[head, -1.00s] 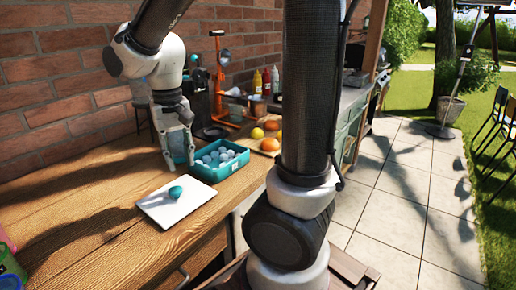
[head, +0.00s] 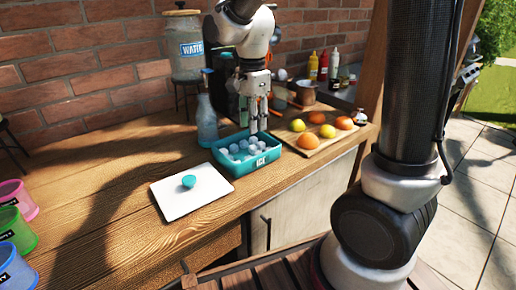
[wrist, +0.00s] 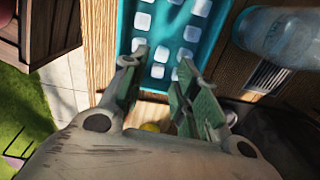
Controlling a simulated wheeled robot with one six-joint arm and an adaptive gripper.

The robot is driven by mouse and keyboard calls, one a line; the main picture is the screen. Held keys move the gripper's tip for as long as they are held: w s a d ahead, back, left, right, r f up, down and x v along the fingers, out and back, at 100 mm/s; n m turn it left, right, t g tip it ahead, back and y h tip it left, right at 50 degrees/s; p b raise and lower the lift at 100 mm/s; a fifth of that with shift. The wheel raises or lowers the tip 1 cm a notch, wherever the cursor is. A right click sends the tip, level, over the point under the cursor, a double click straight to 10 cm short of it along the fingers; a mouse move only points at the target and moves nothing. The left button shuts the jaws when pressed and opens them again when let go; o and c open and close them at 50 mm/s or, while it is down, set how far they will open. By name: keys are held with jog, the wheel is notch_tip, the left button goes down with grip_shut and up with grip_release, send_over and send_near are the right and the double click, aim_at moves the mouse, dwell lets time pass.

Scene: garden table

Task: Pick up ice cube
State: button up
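Several pale ice cubes (head: 243,149) lie in a teal tray marked ICE (head: 238,168) on the wooden counter. In the wrist view the cubes (wrist: 181,54) sit in the teal tray (wrist: 208,55) beyond my fingertips. My gripper (head: 258,127) points down above the back right part of the tray. In the wrist view its two green-padded fingers (wrist: 152,75) are apart, with cubes showing between and beyond them. I see nothing held. How far the tips are above the cubes is hard to tell.
A cutting board with fruit (head: 313,143) is to the right. Colored cups (head: 17,199) stand far left.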

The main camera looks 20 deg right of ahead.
aim_at(252, 146)
jog(key=shift+f, duration=0.2)
notch_tip(252, 146, down, 7)
jog(key=shift+a+f, duration=0.1)
jog(key=shift+a, duration=0.05)
jog(key=shift+w+f, duration=0.15)
jog(key=shift+f, duration=0.05)
jog(key=shift+r, duration=0.1)
jog(key=c, duration=0.5)
